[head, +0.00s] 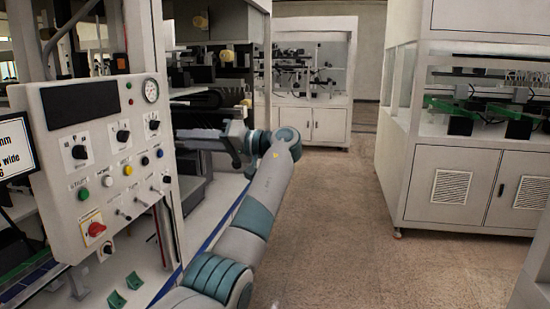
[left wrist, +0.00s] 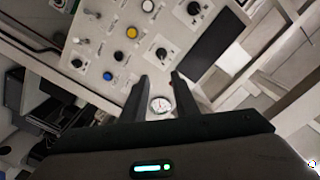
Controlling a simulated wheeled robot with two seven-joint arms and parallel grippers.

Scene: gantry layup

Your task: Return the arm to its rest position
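My left arm reaches up from the bottom of the head view and bends at the wrist. Its left gripper (head: 184,138) points left, just to the right of the grey control panel (head: 62,190). In the left wrist view my left gripper (left wrist: 160,76) has its two dark fingers apart with nothing held between them. The round gauge (left wrist: 161,104) on the panel shows through the gap, beyond the fingers. Whether the fingertips touch anything is not clear, but I see no contact. My right gripper is not in view.
A white cabinet (head: 450,187) stands at the right, another (head: 312,124) at the back. The speckled floor (head: 345,215) between them is clear.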

